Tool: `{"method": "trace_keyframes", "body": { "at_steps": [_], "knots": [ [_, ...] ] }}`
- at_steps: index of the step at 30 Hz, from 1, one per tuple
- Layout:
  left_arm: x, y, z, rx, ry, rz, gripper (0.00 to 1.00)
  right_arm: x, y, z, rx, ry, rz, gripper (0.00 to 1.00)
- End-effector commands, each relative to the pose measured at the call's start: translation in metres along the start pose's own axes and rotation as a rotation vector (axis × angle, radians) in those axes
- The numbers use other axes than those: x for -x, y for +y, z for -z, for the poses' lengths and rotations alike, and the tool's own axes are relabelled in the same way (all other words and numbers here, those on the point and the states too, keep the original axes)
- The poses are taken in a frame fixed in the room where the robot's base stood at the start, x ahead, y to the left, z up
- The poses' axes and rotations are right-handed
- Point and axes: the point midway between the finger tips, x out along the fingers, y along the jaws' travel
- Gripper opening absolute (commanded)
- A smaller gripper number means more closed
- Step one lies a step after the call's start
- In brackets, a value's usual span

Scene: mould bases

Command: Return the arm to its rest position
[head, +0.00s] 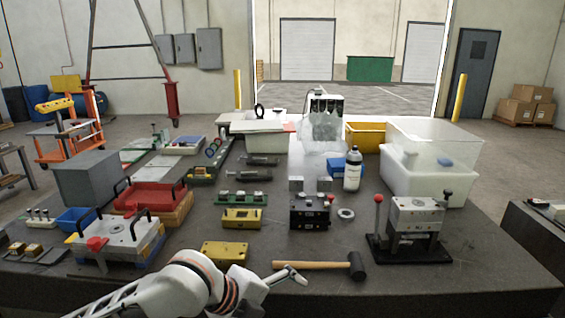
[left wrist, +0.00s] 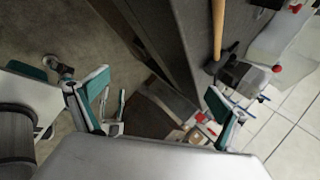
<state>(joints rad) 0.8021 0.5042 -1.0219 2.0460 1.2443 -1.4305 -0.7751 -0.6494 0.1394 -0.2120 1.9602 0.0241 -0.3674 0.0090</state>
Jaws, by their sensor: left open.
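My left arm (head: 205,285) comes in low at the front edge of the workbench in the head view. Part of my left gripper (head: 289,275) shows beside the hammer handle there. In the left wrist view my left gripper (left wrist: 160,108) has its two teal-padded fingers spread wide, with nothing held between them. Below them are the floor and the bench's side.
The workbench (head: 330,280) is crowded. A wooden-handled hammer (head: 315,265) lies close to my left gripper. A yellow block (head: 225,252), a toggle-clamp fixture (head: 412,225) and a plate with a red knob (head: 118,245) stand nearby.

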Motion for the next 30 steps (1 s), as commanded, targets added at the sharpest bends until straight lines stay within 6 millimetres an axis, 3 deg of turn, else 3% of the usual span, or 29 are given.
{"method": "trace_keyframes", "body": {
  "at_steps": [5,10,14,20,30],
  "knots": [
    [-0.029,0.007,0.011,0.325,0.053,0.14,1.0,0.0,0.0,-0.001,0.0,-0.002,0.001,0.4],
    [-0.047,0.025,0.005,0.632,0.07,0.26,1.0,0.0,0.0,-0.001,0.0,-0.002,0.001,0.4],
    [-0.057,0.052,-0.007,0.86,0.061,0.343,1.0,0.0,0.0,0.0,0.0,-0.001,0.001,0.4],
    [-0.065,0.118,-0.028,1.187,0.009,0.456,1.0,0.0,0.0,0.002,0.0,0.003,0.0,0.4],
    [-0.049,0.283,-0.041,1.61,-0.18,0.604,1.0,0.0,0.0,0.003,0.0,0.005,0.0,0.4]
  ]
}}
